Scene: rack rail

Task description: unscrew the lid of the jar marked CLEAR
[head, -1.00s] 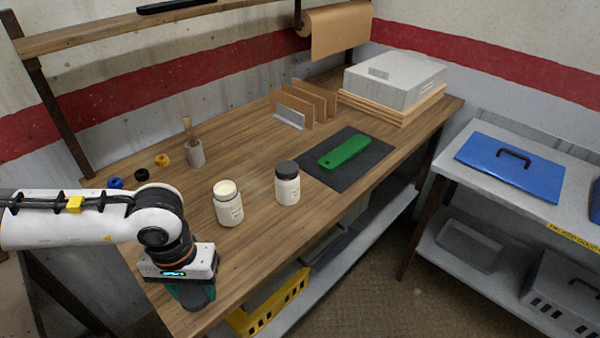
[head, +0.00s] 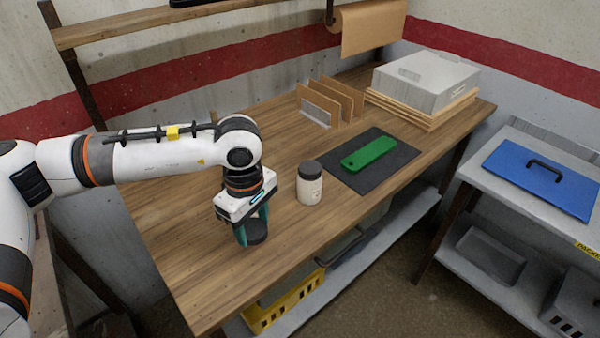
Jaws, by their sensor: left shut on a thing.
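My left gripper (head: 252,226) is over the wooden bench, its teal fingers shut on a black round lid (head: 257,233). A white jar (head: 310,188) with a black lid (head: 310,169) on it stands upright just right of the gripper, apart from it. Its label is too small to read, so I cannot tell whether it says CLEAR. The open, lidless jar seen earlier is hidden now behind my gripper and arm. My right gripper is not in view.
The wooden bench (head: 190,262) is clear in front and left of the gripper. A dark mat (head: 398,160) with a green object (head: 369,153) lies right of the jar. Upright brown dividers (head: 335,101) and a grey box (head: 426,78) stand farther back. A yellow crate (head: 285,305) sits below.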

